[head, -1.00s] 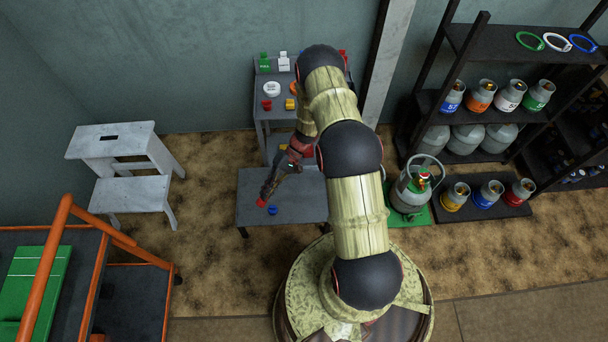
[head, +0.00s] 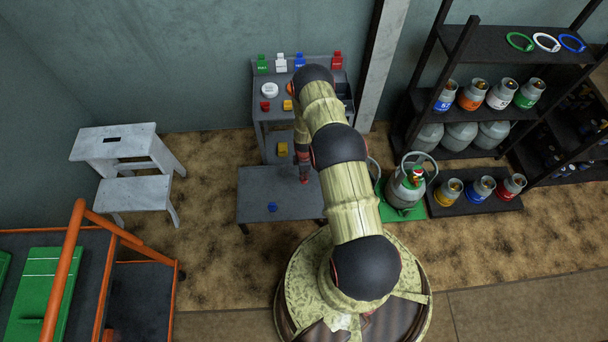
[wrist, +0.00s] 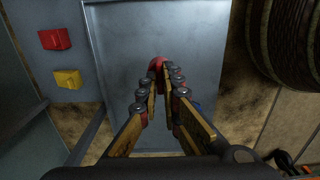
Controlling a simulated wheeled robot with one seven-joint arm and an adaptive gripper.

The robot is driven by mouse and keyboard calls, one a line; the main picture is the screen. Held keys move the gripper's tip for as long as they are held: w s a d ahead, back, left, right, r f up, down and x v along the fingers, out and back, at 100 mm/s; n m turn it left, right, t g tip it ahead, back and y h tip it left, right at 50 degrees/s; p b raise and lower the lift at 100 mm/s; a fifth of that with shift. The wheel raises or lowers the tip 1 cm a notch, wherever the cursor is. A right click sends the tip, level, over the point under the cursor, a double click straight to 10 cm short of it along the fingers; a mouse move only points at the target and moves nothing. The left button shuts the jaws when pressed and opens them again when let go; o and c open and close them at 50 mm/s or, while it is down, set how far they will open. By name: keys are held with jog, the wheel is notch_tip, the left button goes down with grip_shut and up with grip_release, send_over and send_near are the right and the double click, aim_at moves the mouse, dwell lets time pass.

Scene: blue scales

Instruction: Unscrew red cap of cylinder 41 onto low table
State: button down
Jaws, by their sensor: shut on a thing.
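My gripper (head: 304,173) is over the right part of the low grey table (head: 252,190), pointing down. Its fingers are shut on a small red cap (wrist: 157,62), which shows between the fingertips in the wrist view; the fingers partly cover it. The table's bare top (wrist: 150,25) lies beneath the cap; I cannot tell whether they touch. A grey gas cylinder (head: 404,188) with a green and red top stands upright on a green mat, right of the table. No number is readable on it.
A small blue piece (head: 272,207) lies on the low table, left of my gripper. A taller bench (head: 262,122) with coloured pieces stands behind. A black rack (head: 468,52) of cylinders is at right, a grey step stool (head: 115,148) at left.

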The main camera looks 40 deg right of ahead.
jog(key=shift+f+b, duration=3.9)
jog(key=shift+f, duration=1.85)
jog(key=c, duration=2)
grip_release()
jog(key=shift+o, duration=0.4)
notch_tip(320, 180, up, 12)
jog(key=shift+r, duration=0.1)
